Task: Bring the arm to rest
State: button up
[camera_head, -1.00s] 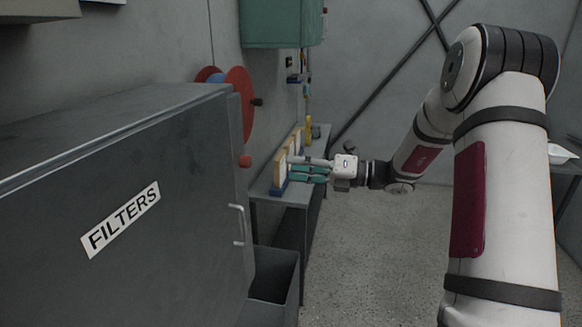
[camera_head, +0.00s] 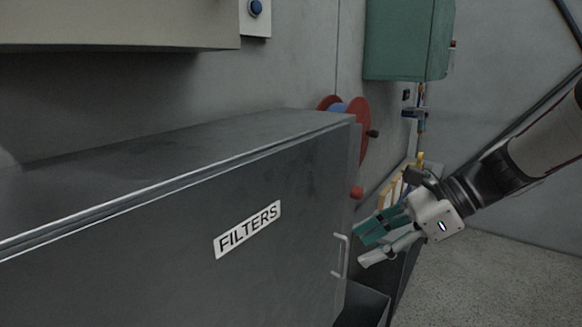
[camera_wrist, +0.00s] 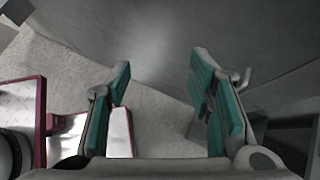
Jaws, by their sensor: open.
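My gripper (camera_head: 364,243) is in the right half of the head view, off the handle end of the grey cabinet. Its teal-padded fingers point left and are spread apart. In the wrist view the gripper (camera_wrist: 160,72) shows nothing between its fingers. My arm comes in from the right edge of the head view, bent down toward the gripper.
The grey FILTERS cabinet (camera_head: 150,240) fills the left, its handle (camera_head: 340,256) close to my fingers. Behind are a red reel (camera_head: 360,125), yellow-edged items (camera_head: 386,195) on a bench and a green wall box (camera_head: 408,40). Open floor (camera_head: 480,280) lies right.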

jog(key=s+d+r+n+t+h, duration=0.1)
jog(key=s+d+n+h, duration=0.1)
jog(key=s+n+h, duration=0.3)
jog(key=s+d+r+n+t+h, duration=0.1)
jog(key=s+d+n+t+h, duration=0.1)
jog(key=s+n, duration=1)
jog(key=d+n+h, duration=0.1)
jog(key=n+h, duration=0.1)
jog(key=n, duration=0.1)
jog(key=shift+r+h, duration=0.2)
jog(key=shift+h, duration=0.2)
jog(key=shift+c, duration=0.6)
